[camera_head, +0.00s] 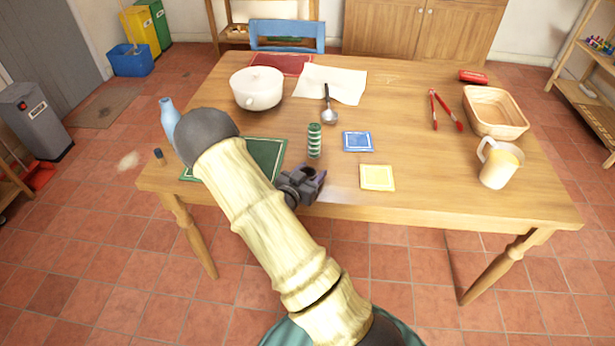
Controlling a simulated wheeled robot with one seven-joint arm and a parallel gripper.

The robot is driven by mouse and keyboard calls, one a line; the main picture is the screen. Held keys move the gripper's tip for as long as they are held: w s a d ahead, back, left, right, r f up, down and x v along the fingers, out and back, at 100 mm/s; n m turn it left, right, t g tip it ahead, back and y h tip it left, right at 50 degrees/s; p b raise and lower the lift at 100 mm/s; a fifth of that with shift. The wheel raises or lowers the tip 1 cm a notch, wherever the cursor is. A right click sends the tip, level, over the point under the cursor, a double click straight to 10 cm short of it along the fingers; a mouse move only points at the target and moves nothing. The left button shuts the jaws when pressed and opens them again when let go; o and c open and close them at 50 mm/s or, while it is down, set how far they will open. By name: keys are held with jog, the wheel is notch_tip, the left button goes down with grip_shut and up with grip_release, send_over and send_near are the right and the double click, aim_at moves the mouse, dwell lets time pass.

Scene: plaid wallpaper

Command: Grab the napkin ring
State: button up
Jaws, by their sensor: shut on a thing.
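My gripper (312,184) is at the near edge of the wooden table (420,205), just right of the green placemat and below the striped cylinder. Its jaws are shut on a small purplish thing (319,177), which I take to be the napkin ring. The dark fingers cover most of it, so its full shape is hidden. No other napkin ring shows clearly on the table.
A green-and-white striped cylinder (314,141) stands close behind my gripper. A blue bottle (168,118), white pot (257,90), ladle (329,113), tongs (447,112), basket (496,128) and pitcher (498,168) stand around.

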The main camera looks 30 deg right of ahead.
notch_tip(320, 180, up, 10)
jog(key=p, duration=0.1)
dwell(0.5)
